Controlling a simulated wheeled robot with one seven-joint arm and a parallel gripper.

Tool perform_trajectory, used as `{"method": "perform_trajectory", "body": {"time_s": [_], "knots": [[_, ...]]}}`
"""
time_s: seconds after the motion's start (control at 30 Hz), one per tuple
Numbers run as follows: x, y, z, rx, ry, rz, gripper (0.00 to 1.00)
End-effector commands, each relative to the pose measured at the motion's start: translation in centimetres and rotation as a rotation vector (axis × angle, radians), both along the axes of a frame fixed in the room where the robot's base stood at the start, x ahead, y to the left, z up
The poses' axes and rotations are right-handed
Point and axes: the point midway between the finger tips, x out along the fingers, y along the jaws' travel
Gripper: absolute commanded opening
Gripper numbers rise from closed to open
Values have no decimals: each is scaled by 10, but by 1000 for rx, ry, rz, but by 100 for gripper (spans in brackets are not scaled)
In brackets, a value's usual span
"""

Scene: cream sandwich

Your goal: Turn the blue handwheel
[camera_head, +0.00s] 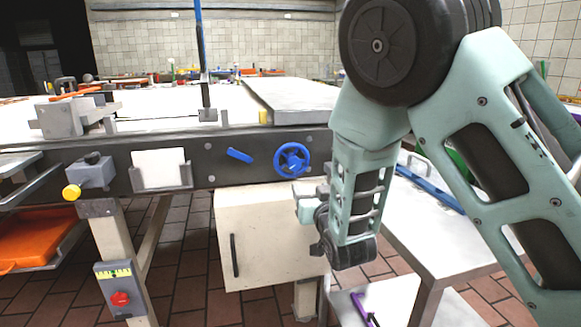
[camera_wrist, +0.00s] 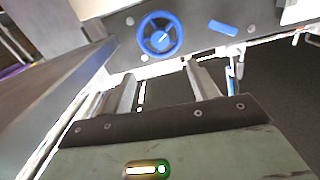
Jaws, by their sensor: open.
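The blue handwheel (camera_head: 292,160) is a spoked ring on the dark side rail of the long machine table, right of a blue lever. In the wrist view the handwheel (camera_wrist: 160,35) shows at the top, beyond the fingers and apart from them. My gripper (camera_wrist: 165,80) is open and empty, its two grey fingers spread below the wheel in that view. In the head view my arm hangs down right of the wheel, with the wrist lower than the wheel. The fingertips are hard to make out there.
A blue lever (camera_head: 239,155) sits left of the wheel on the same rail. A cream cabinet (camera_head: 262,245) stands below the rail. A grey side table (camera_head: 455,225) with a blue bar on top is at the right. A control box with a red button (camera_head: 120,298) is at lower left.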

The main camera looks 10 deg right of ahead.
Motion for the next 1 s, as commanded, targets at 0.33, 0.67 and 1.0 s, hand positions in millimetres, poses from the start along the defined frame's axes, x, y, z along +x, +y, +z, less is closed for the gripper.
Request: {"method": "perform_trajectory", "body": {"time_s": [0.33,0.67,1.0], "knots": [[71,0,-1,2,-2,0,59],[134,-1,-1,2,-2,0,59],[159,0,-1,3,1,1,59]]}}
